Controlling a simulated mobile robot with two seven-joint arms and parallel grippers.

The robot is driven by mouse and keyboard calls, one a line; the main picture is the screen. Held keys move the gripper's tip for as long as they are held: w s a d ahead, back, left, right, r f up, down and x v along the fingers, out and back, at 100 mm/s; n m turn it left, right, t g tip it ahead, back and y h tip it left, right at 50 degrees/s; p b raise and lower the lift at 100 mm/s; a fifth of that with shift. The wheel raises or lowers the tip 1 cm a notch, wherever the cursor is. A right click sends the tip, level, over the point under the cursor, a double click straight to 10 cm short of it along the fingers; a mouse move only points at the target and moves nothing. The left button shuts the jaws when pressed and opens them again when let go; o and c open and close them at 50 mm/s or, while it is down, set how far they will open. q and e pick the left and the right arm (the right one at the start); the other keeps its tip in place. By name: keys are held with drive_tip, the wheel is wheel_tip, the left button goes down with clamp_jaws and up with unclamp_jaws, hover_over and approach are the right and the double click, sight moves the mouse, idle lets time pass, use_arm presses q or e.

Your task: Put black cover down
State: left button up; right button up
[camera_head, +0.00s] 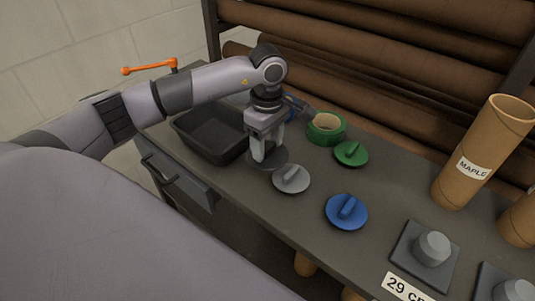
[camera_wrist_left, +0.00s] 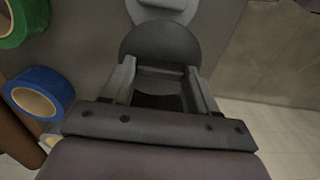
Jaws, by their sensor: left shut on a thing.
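The black cover (camera_head: 276,162) is a dark round disc low over the workbench (camera_head: 300,212), left of the grey cover. My left gripper (camera_head: 265,152) points down and is shut on the black cover's handle. The handle is mostly hidden between the fingers. In the left wrist view the black cover (camera_wrist_left: 158,38) lies between and beyond the fingertips (camera_wrist_left: 160,82). I cannot tell whether its underside touches the bench. My right gripper is not in view.
A grey cover (camera_head: 291,179), a blue cover (camera_head: 346,212) and a green cover (camera_head: 351,153) lie on the bench. A black bin (camera_head: 208,148) is left of the gripper. Green tape (camera_head: 326,129) and blue tape (camera_wrist_left: 38,93) are behind. A tube marked MAPLE (camera_head: 482,150) stands right.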

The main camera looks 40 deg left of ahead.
sight(267, 147)
use_arm(q)
drive_tip(key=shift+s+f, duration=0.15)
drive_tip(key=shift+f, duration=2)
drive_tip(key=o, duration=1.1)
drive_tip(key=shift+f, duration=0.1)
wheel_tip(267, 147, up, 12)
drive_tip(key=shift+r+b, duration=0.2)
drive_tip(key=shift+b, duration=0.3)
